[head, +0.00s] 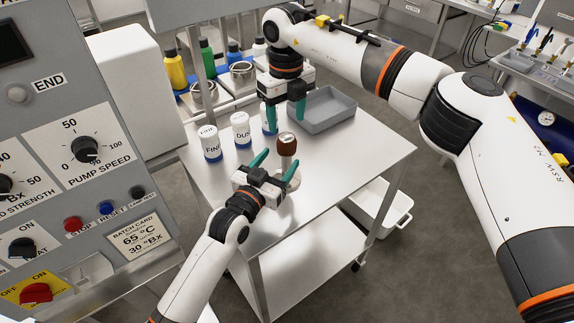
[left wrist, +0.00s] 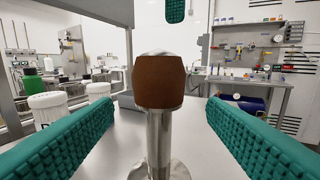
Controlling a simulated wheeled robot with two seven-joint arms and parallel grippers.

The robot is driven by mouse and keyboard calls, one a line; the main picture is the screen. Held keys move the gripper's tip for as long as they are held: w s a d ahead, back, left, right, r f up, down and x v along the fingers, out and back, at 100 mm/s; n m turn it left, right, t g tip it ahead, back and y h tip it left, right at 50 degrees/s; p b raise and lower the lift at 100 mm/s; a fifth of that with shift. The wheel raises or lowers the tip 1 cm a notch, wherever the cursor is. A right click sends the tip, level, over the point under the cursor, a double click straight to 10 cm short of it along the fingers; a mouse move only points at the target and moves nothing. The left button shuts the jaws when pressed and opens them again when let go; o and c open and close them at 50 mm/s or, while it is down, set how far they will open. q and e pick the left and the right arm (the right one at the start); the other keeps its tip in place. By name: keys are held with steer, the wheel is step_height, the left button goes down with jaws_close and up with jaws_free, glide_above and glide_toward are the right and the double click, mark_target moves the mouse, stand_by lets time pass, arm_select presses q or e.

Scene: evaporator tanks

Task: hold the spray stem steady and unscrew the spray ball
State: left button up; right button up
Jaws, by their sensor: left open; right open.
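The spray ball (head: 287,140) is a rust-brown, barrel-shaped piece with a pale top. It sits on the upright metal spray stem (head: 286,163), which stands on the steel cart. In the left wrist view the ball (left wrist: 160,83) is in the middle, with the stem (left wrist: 159,140) and its round base below. My left gripper (head: 276,165) is open, with its green fingers on either side of the stem and apart from it. My right gripper (head: 285,112) is open and empty, pointing down above and behind the ball. One green fingertip shows at the top of the left wrist view.
White labelled jars (head: 211,143) stand left of the stem on the cart top (head: 345,160). A grey tray (head: 322,112) lies at the back right. Bottles and metal pots are behind. A control panel (head: 75,140) rises at the left. The cart's right side is clear.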

mark_target(282, 156)
arm_select(q)
steer(key=x, duration=0.3)
steer(key=shift+w+d+f, duration=0.15)
steer(key=shift+w+f, duration=0.05)
steer(key=shift+w, duration=0.2)
arm_select(e)
steer(key=shift+w+d+f, duration=0.2)
steer(key=shift+w, duration=0.2)
arm_select(q)
steer(key=shift+w+d, duration=0.15)
steer(key=shift+w, duration=0.15)
arm_select(e)
steer(key=shift+s+a, duration=0.1)
arm_select(q)
steer(key=shift+w+r, duration=0.15)
steer(key=shift+r, duration=0.05)
arm_select(e)
steer(key=shift+s+a+r, duration=0.2)
steer(key=shift+s, duration=0.05)
arm_select(q)
steer(key=shift+w+d+f, duration=0.1)
steer(key=shift+w+d, duration=0.05)
arm_select(e)
steer(key=shift+w+d, duration=0.1)
steer(key=shift+f, duration=0.1)
